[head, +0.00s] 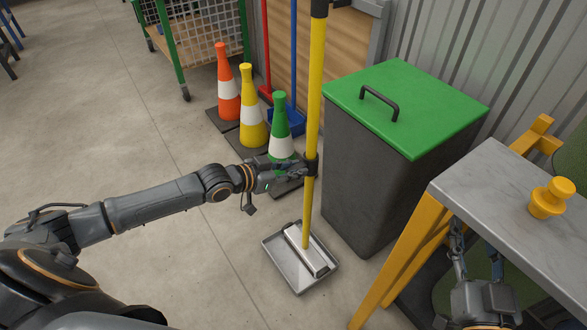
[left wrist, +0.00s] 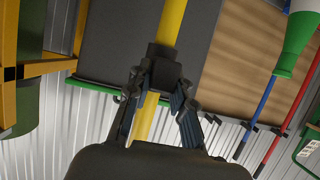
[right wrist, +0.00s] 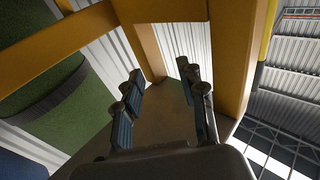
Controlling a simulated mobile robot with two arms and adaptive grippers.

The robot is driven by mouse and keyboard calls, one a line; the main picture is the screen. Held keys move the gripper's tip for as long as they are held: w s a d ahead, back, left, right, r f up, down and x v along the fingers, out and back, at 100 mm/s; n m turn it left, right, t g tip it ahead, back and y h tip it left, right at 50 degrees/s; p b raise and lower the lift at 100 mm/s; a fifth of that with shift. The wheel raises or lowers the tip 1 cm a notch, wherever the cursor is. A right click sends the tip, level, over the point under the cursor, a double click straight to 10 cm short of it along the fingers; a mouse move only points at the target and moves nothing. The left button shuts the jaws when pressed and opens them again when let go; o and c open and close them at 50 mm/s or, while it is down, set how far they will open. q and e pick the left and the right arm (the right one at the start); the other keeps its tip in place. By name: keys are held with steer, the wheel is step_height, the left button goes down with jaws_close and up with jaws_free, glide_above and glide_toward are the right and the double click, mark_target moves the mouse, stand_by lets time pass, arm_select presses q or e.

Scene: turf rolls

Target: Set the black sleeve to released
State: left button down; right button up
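The black sleeve (head: 312,166) is a short dark collar around an upright yellow pole (head: 316,100). In the left wrist view the sleeve (left wrist: 162,66) fills the space between my fingertips. My left gripper (head: 303,169) reaches it from the left, its fingers on both sides and apparently shut on it. The pole's foot has a pale metal block (head: 307,256) in a shallow grey metal tray (head: 298,290) on the floor. My right gripper (head: 458,238) is open and empty, low beside the grey table; its fingers (right wrist: 162,72) are spread in the right wrist view.
A dark bin (head: 362,185) with a green lid (head: 415,95) stands right of the pole. Orange (head: 224,75), yellow (head: 250,105) and green (head: 280,128) cones stand behind my left gripper. The table (head: 500,190) with yellow legs bears a yellow knob-like piece (head: 552,196). The left floor is clear.

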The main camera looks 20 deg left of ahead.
mark_target(307, 155)
arm_select(q)
step_height(307, 155, up, 2)
steer(key=p, duration=0.2)
steer(key=shift+r+p, duration=0.25)
steer(key=shift+p, duration=0.05)
step_height(307, 155, up, 2)
steer(key=shift+w+p, duration=0.1)
steer(key=shift+p, duration=0.85)
arm_select(e)
steer(key=s+d+f+g+h, duration=0.1)
steer(key=s+d+f+g, duration=0.1)
steer(key=s+f+g, duration=0.3)
steer(key=s+d+f+g+h, duration=0.2)
steer(key=s+f+g, duration=0.4)
steer(key=f, duration=0.5)
steer(key=shift+d+m+g+h, duration=0.3)
steer(key=shift+d+g, duration=0.1)
steer(key=shift+d, duration=0.2)
steer(key=shift+w, duration=0.1)
arm_select(q)
steer(key=c, duration=1.2)
jaws_free()
steer(key=shift+r, duration=0.1)
steer(key=shift+o, duration=0.2)
